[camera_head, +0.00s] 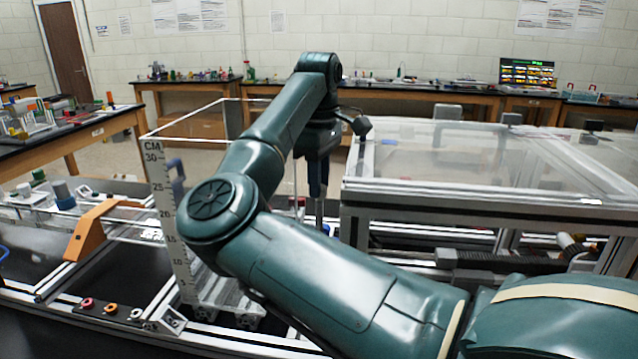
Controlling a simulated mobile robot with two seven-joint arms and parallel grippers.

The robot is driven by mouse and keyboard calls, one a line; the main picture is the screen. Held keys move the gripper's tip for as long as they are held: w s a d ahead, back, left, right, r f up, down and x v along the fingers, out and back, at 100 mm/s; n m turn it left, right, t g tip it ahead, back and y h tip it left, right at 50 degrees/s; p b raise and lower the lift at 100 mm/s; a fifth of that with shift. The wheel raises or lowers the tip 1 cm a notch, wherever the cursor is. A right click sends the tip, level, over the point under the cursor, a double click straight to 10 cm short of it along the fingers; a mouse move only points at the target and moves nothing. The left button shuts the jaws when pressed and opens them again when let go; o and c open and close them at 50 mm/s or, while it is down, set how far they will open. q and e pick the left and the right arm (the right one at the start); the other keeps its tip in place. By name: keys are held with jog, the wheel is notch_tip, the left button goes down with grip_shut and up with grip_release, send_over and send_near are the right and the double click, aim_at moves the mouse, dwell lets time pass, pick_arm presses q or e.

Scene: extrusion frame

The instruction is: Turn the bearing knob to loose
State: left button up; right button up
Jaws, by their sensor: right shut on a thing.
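My right arm comes in from the lower right and crosses the middle of the head view. Its gripper (318,203) points down at the extrusion frame, and my own forearm hides its lower end. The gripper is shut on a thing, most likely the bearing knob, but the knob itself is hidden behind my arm. I cannot see whether the knob stands at loose or tight. My left gripper is not in view.
A white centimetre ruler (156,185) stands upright left of my elbow. An orange bracket (92,231) and several coloured rings (110,309) are further left. An aluminium frame with a clear top (440,160) stands close on the right. Benches line the back wall.

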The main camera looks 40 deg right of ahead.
jog(key=shift+n, duration=0.7)
jog(key=o, duration=1)
jog(key=shift+r, duration=0.1)
notch_tip(320, 180, up, 13)
jog(key=shift+p, duration=0.55)
jog(key=shift+c, duration=0.2)
